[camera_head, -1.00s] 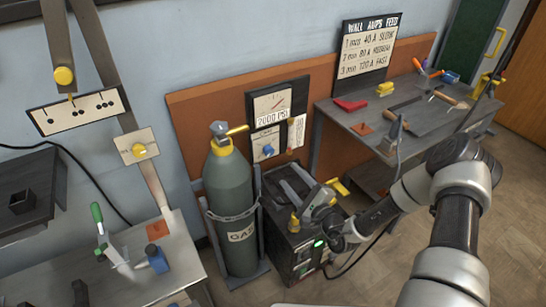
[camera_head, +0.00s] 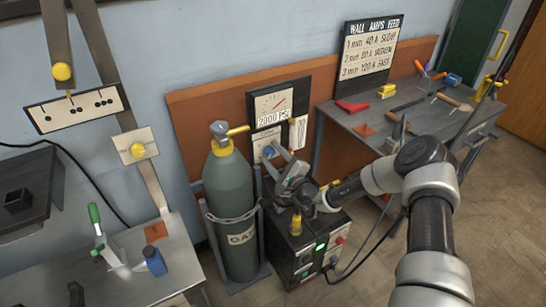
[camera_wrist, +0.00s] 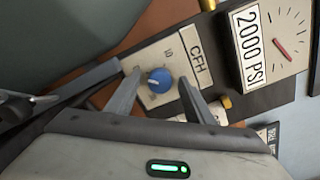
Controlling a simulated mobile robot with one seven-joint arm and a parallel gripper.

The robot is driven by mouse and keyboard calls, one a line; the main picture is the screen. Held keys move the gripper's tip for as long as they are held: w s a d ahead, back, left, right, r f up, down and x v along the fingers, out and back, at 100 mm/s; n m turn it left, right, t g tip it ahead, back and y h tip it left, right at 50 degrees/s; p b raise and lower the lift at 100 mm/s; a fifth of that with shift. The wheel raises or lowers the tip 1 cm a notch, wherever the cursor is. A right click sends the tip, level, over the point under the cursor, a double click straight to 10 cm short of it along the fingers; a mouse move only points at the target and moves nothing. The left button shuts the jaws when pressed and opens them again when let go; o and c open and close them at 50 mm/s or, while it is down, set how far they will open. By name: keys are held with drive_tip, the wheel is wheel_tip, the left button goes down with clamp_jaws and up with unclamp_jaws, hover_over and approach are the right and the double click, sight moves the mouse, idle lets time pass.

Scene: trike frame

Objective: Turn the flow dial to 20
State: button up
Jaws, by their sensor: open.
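The flow dial is a round blue knob (camera_wrist: 159,80) on a pale plate (camera_wrist: 150,57) marked CFH, with a small "10" near it. A light mark shows on the knob, but its exact setting is hard to read. My gripper (camera_wrist: 159,77) is open, one finger on each side of the knob in the wrist view; I cannot tell whether they touch it. In the head view the knob (camera_head: 269,152) shows just beside my gripper (camera_head: 284,154), which partly covers the plate.
A gauge reading 2000 PSI (camera_wrist: 275,42) adjoins the plate. The grey gas cylinder (camera_head: 230,195) stands left of my gripper, and a dark welder box (camera_head: 308,255) with a lit green display sits below. A workbench with tools (camera_head: 350,118) is to the right.

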drive_tip(key=c, duration=1)
drive_tip(key=shift+c, duration=0.2)
